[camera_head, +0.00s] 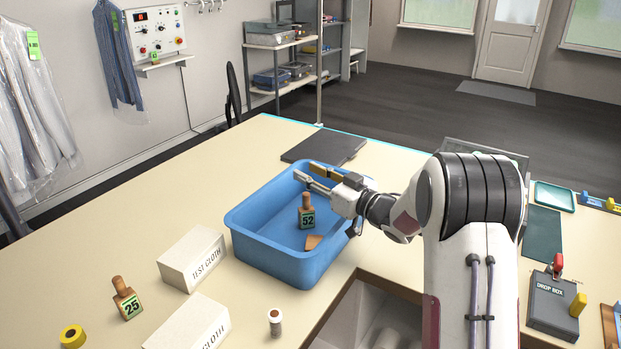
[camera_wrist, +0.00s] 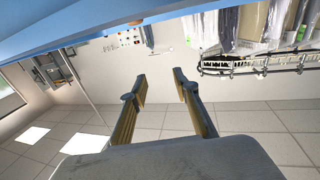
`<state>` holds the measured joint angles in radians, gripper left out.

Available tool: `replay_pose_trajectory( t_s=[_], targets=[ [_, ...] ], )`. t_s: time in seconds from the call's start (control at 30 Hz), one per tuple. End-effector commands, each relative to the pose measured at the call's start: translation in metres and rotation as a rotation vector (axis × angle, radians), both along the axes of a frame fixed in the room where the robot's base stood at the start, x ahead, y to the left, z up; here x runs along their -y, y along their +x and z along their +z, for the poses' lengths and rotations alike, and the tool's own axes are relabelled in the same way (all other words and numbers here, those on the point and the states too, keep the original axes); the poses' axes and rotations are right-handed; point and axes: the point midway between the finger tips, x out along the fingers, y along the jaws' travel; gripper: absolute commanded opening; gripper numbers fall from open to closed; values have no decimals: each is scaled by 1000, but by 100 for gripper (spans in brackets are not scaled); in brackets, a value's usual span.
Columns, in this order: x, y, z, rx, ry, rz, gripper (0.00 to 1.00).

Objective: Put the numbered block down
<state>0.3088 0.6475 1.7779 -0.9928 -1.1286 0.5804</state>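A wooden block with a knob and a green label reading 52 (camera_head: 307,218) stands upright inside the blue tub (camera_head: 262,252). A second block labelled 25 (camera_head: 127,302) is on the table at the front left, outside the tub. Neither block shows in the wrist view, where the tub's blue side (camera_wrist: 130,30) runs along the top.
Two TEST CLOTH boxes (camera_head: 192,260) (camera_head: 190,325) lie left of the tub. A wooden piece (camera_head: 314,242) lies in the tub. A dark flat case (camera_head: 324,146) is behind it. A table opening (camera_head: 350,318) is in front, and a DROP BOX (camera_head: 553,305) is at right.

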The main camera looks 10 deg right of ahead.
Motion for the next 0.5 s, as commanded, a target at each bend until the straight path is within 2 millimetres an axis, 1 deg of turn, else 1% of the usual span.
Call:
replay_pose_trajectory(
  t_s=[0.03, 0.17, 0.5],
  targets=[
    [5, -5, -1, -3, 1, -3, 30],
    [14, -19, -2, -4, 0, -3, 30],
    [41, -65, -2, -3, 1, -3, 30]
  ],
)
